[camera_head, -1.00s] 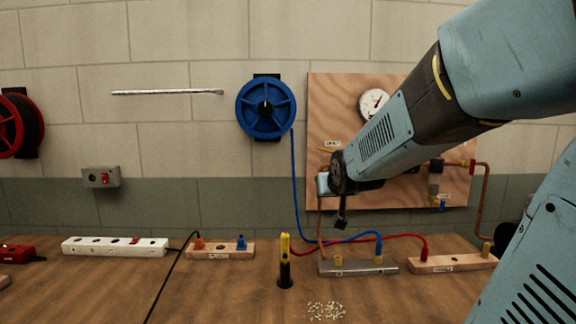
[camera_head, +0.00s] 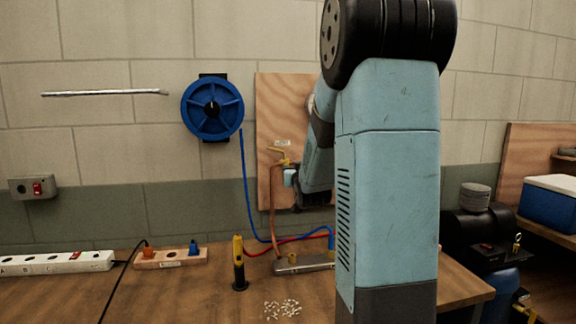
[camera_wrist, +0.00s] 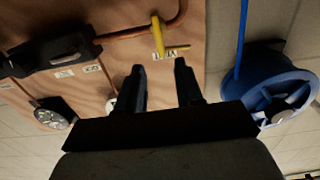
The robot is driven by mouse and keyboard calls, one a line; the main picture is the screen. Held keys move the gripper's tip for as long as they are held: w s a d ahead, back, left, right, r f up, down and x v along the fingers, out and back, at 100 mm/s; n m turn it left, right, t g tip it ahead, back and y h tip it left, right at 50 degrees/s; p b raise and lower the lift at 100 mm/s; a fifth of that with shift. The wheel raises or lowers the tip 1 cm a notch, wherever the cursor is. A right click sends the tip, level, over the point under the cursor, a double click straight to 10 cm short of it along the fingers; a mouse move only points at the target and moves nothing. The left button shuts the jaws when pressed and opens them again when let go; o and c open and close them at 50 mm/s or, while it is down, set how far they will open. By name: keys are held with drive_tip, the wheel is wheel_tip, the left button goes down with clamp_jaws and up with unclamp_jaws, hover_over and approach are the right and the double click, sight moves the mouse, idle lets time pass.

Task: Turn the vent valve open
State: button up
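The vent valve (camera_wrist: 157,38) shows in the wrist view as a small yellow handle at the end of a copper pipe on the plywood panel. A white label (camera_wrist: 157,56) sits beside it. My gripper (camera_wrist: 159,66) is open and empty, its two dark fingers apart and pointing toward the valve. The handle appears roughly in line with the gap, beyond the fingertips and not between them. In the head view the yellow valve (camera_head: 284,161) is at the panel's left side, partly beside my arm, and my fingers are hidden there.
The plywood panel (camera_head: 266,110) carries a gauge (camera_wrist: 50,112), seen in the wrist view. A blue hose reel (camera_head: 212,107) hangs left of it. The bench below holds a yellow-black tool (camera_head: 239,262), a manifold (camera_head: 300,265) and hoses. A blue cooler (camera_head: 550,200) stands right.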

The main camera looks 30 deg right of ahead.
sight(288, 164)
drive_tip(key=x, duration=1)
drive_tip(key=shift+f, duration=0.1)
